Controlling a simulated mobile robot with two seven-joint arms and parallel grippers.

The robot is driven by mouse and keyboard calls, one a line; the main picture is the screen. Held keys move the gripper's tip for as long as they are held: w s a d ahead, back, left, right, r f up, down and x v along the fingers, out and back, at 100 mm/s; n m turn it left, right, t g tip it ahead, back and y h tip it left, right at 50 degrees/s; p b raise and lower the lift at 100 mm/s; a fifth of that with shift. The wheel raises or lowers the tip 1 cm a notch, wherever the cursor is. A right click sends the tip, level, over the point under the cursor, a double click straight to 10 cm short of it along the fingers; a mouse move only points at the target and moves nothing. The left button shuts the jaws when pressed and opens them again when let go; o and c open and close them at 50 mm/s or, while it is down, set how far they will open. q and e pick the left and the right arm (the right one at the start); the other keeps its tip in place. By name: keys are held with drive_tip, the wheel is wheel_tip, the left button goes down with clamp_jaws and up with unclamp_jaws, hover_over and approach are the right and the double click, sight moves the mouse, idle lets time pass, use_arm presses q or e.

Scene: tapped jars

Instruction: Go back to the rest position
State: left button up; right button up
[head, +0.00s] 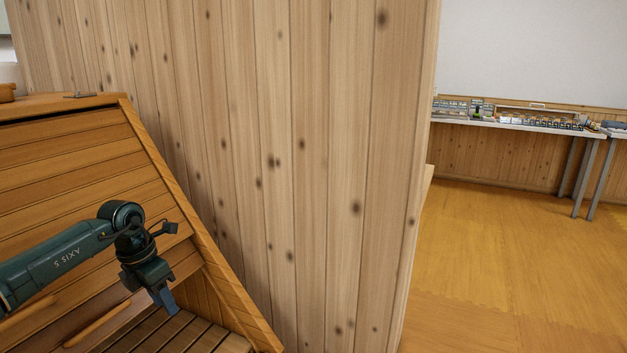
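My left gripper (167,300) hangs at the end of my dark green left arm at the lower left of the head view. It points down, in front of a slanted wooden cabinet (85,160) and above a slatted wooden ledge (180,336). The fingers show almost edge-on, so I cannot tell whether they are open or shut. I see no object in them. My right gripper is out of view.
A tall knotty wooden panel wall (300,150) fills the middle, close beside the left arm. At the right is open wooden floor (500,260). A table (515,125) with several small items stands against the far wall.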

use_arm(q)
drive_tip(key=s+d+f+g+h, duration=0.1)
drive_tip(key=s+d+f+h, duration=0.25)
drive_tip(key=d, duration=0.65)
drive_tip(key=s+d+f+h, duration=0.3)
drive_tip(key=s+d+h, duration=0.1)
drive_tip(key=d, duration=0.6)
drive_tip(key=s+d+r+n+t+h, duration=0.1)
drive_tip(key=s+d+r+n+h, duration=0.35)
drive_tip(key=s+d+h, duration=0.65)
wheel_tip(320, 180, up, 4)
drive_tip(key=n+t+y, duration=0.3)
drive_tip(key=n+t, duration=0.9)
drive_tip(key=n, duration=0.4)
drive_tip(key=s+a+f+n+g+y+p, duration=0.1)
drive_tip(key=s+a+n+y+p, duration=0.3)
drive_tip(key=n+p, duration=0.5)
drive_tip(key=s+a+f+n+g+y+p, duration=0.1)
drive_tip(key=s+a+f+n+y+p, duration=0.2)
drive_tip(key=a+n+y+p, duration=0.5)
drive_tip(key=shift+s+a+n+y+p, duration=0.15)
drive_tip(key=shift+s+n+y+p, duration=0.25)
drive_tip(key=shift+s+n+y, duration=0.45)
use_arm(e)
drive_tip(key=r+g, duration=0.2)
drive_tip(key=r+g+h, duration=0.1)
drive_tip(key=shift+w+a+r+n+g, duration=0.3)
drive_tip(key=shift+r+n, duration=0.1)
